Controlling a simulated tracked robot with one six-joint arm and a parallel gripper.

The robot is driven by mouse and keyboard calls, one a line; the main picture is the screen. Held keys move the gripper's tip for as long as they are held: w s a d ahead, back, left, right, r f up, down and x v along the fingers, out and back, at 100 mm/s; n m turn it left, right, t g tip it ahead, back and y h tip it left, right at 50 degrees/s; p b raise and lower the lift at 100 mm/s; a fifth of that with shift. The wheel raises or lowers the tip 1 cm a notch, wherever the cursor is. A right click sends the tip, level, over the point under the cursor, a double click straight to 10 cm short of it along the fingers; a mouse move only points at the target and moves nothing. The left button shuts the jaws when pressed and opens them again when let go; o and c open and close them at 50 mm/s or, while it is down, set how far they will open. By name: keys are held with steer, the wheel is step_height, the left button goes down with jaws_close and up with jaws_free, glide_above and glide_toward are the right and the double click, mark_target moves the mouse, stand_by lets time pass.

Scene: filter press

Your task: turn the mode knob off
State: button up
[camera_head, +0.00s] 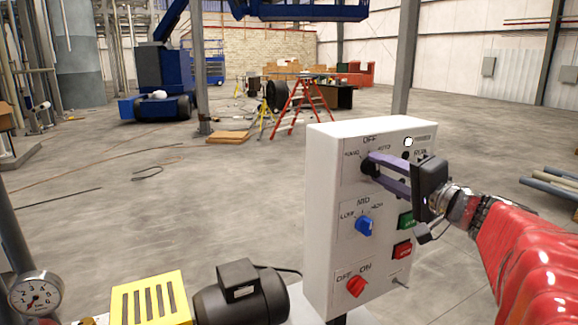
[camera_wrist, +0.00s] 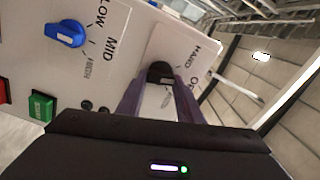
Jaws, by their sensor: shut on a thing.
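The white control box (camera_head: 330,225) stands at the centre right of the head view. The black mode knob (camera_head: 368,166) is near its top, under labels that read HAND, OFF and AUTO. My gripper (camera_head: 374,168) reaches in from the right with its purple fingers shut on this knob. In the wrist view the black knob (camera_wrist: 160,73) sits between the two fingertips (camera_wrist: 160,85), with HAND and part of OFF printed beside it. The fingers partly cover the knob, and I cannot tell exactly which label its pointer faces.
Below are a blue knob (camera_head: 364,226), a green button (camera_head: 405,221), a red button (camera_head: 402,249) and a red knob (camera_head: 356,287). A small lever (camera_head: 400,282) sticks out at lower right. A motor (camera_head: 240,295) and yellow guard (camera_head: 150,299) stand left of the box.

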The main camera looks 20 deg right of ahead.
steer(key=shift+d+f+m, duration=0.1)
steer(key=shift+f+m, duration=0.05)
steer(key=shift+m, duration=0.65)
steer(key=shift+f+m, duration=0.15)
steer(key=shift+m, duration=0.65)
steer(key=o, duration=1.1)
steer(key=shift+r, duration=0.1)
steer(key=shift+s, duration=0.15)
steer(key=shift+s+d, duration=0.3)
steer(key=shift+s, duration=1.95)
steer(key=shift+s+d, duration=0.35)
steer(key=shift+s, duration=1.85)
steer(key=shift+s+d, duration=0.3)
steer(key=shift+s, duration=1.95)
